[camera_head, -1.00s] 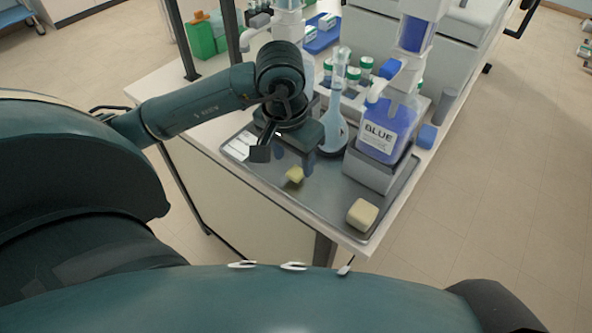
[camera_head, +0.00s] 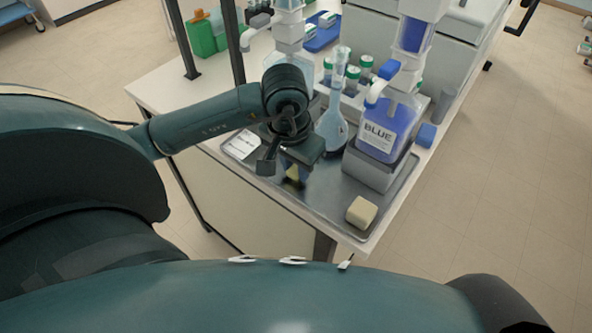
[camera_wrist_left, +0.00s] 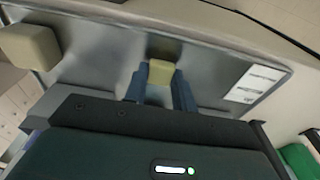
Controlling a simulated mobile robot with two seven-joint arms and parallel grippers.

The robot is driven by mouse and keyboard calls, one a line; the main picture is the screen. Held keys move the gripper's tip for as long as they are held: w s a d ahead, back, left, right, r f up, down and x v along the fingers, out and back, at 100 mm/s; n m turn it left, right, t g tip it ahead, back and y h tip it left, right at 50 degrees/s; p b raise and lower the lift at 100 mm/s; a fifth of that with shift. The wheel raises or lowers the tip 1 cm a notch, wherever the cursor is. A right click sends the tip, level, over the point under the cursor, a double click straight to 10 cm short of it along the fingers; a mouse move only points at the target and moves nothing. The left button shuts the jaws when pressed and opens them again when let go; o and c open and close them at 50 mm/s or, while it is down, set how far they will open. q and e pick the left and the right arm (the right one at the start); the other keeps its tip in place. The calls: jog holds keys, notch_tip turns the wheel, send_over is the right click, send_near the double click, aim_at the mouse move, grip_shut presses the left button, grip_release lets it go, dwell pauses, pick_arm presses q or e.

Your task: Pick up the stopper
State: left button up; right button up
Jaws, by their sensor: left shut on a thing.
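The stopper is a small yellowish block (camera_head: 292,175) at the front part of the metal tray (camera_head: 318,195), partly hidden by my left gripper in the head view. In the left wrist view the stopper (camera_wrist_left: 160,84) sits between the two blue-grey fingertips. My left gripper (camera_head: 291,171) points down over the tray and is shut on the stopper; it also shows in the left wrist view (camera_wrist_left: 160,88). I cannot tell whether the stopper still touches the tray. My right gripper is not in view.
A larger cream block (camera_head: 361,212) lies at the tray's front right corner. A flask with pale blue liquid (camera_head: 331,128) stands close behind the gripper. White labelled slides (camera_head: 240,145) lie at the tray's left.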

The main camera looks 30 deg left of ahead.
pick_arm(q)
jog(key=shift+c, duration=0.6)
jog(key=shift+r, duration=0.1)
